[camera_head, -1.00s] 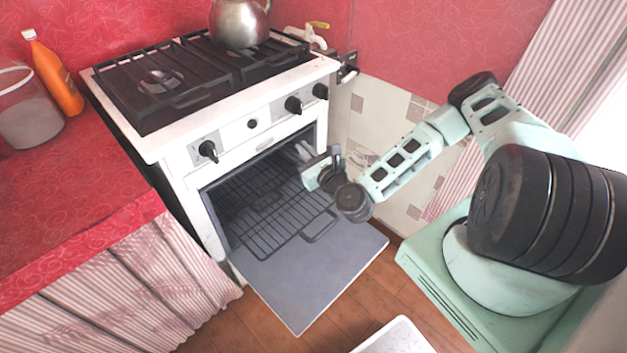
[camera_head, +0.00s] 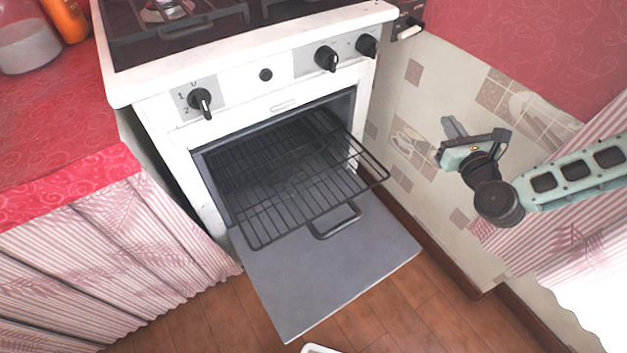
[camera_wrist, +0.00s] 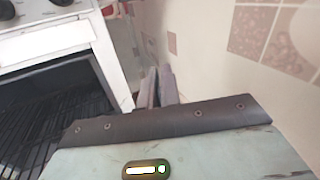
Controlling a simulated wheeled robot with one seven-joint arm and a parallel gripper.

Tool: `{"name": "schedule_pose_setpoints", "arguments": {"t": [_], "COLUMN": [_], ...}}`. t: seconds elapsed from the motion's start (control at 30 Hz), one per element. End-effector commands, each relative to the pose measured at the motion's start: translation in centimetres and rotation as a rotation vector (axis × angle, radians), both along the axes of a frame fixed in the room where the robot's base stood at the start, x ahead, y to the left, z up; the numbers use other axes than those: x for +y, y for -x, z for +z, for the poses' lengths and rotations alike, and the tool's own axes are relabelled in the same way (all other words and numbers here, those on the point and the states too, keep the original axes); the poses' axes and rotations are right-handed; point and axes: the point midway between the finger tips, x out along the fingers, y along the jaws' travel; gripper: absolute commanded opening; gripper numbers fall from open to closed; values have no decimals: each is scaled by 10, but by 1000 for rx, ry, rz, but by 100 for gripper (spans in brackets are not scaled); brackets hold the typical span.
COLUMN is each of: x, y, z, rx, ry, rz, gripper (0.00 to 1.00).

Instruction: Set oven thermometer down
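I cannot make out an oven thermometer in any view. The white oven (camera_head: 290,85) has its door (camera_head: 310,265) folded down flat. Its wire rack (camera_head: 262,232) is slid partway out above the door. My gripper (camera_head: 451,126) is to the right of the oven, in front of the tiled wall and apart from the rack. In the wrist view its two grey fingers (camera_wrist: 158,86) lie close together, with nothing visible between them. The oven's dark inside shows at the left of the wrist view.
A red counter (camera_head: 60,175) with a striped curtain stands left of the oven. An orange bottle (camera_head: 66,18) and a clear container (camera_head: 25,40) are on it. The tiled wall (camera_head: 425,90) is close behind my gripper. Brown floor (camera_head: 400,310) lies around the door.

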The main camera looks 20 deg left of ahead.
Motion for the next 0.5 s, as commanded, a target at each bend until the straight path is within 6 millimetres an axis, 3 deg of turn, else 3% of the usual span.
{"name": "schedule_pose_setpoints", "arguments": {"t": [0.03,0.17,0.3,0.4,0.5], "x": [29,98,178,226,261], "y": [1,10,38,64,90], "z": [-9,-4,9,22,35], "rx": [-8,0,12,23,33], "ry": [-3,-21,-40,-52,-59], "rz": [47,144,248,310,358], "gripper": [0,0,0,0,0]}}
